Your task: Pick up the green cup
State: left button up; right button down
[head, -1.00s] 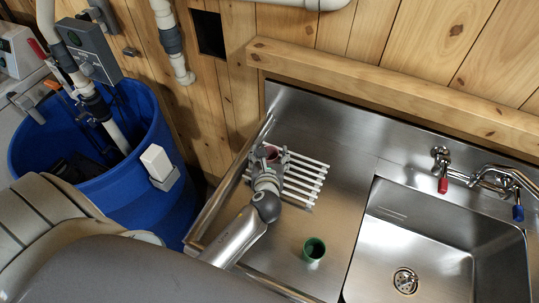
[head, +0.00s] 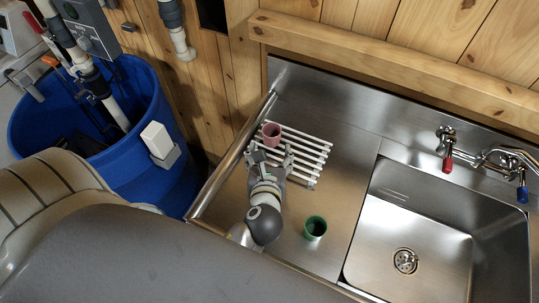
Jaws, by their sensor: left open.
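The green cup (head: 315,228) stands upright on the steel counter (head: 337,160), left of the sink basin. My left gripper (head: 270,160) is open and empty, over the near left part of a white slatted rack. It is up and to the left of the green cup, apart from it. A dull pink cup (head: 271,134) stands on the rack just beyond the fingertips, with a small gap to them. My right gripper is not in view.
The white rack (head: 311,160) lies on the counter. The sink basin (head: 420,222) is to the right, with a red-handled tap (head: 447,162) and a blue-handled tap (head: 522,190) behind it. A blue barrel (head: 150,130) stands at the left. Counter around the green cup is clear.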

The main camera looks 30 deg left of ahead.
aim_at(316, 227)
jog(key=k, duration=1)
